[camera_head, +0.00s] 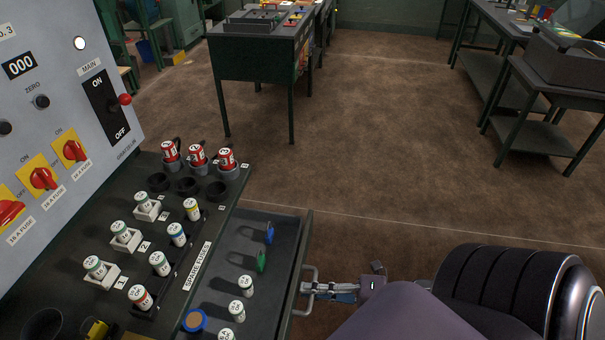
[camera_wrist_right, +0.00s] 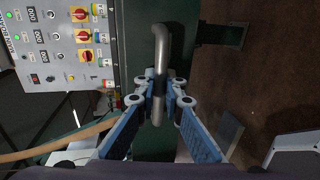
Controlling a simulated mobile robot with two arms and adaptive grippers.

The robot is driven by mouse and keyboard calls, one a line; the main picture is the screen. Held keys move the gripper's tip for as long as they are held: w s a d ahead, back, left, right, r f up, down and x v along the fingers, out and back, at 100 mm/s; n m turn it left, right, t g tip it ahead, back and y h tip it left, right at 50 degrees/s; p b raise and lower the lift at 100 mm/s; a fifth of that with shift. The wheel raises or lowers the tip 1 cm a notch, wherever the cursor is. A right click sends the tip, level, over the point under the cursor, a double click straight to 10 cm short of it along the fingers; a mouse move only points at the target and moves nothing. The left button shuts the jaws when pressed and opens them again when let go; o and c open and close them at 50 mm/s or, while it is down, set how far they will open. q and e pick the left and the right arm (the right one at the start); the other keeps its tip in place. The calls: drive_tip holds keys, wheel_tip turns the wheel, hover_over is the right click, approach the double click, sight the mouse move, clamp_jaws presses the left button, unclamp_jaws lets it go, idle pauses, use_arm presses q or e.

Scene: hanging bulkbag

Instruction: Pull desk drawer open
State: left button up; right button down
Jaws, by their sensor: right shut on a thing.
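The desk drawer (camera_head: 278,231) stands open below the panel desk, showing its inside. Inside it lie several white fuses, a blue tag, a green tag and a round blue-rimmed item. Its metal handle (camera_head: 309,292) is on the front edge and shows as a grey bar in the right wrist view (camera_wrist_right: 161,45). My right gripper (camera_head: 312,288) is at the handle, its blue-padded fingers on either side of the bar in the wrist view (camera_wrist_right: 160,100), shut on it. My left gripper is not in view.
The desk top (camera_head: 100,205) holds fuses in white holders, red fuses in cups and a grey control panel (camera_head: 60,80) with switches. A green table (camera_head: 262,60) stands beyond, a shelf table (camera_head: 545,100) at the right. The brown floor between is clear.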

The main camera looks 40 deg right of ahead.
idle(0.3)
drive_tip(key=c, duration=2.3)
unclamp_jaws()
drive_tip(key=shift+s+d, duration=0.15)
drive_tip(key=v, duration=1.1)
drive_tip(key=shift+s+d, duration=0.2)
drive_tip(key=shift+s, duration=0.1)
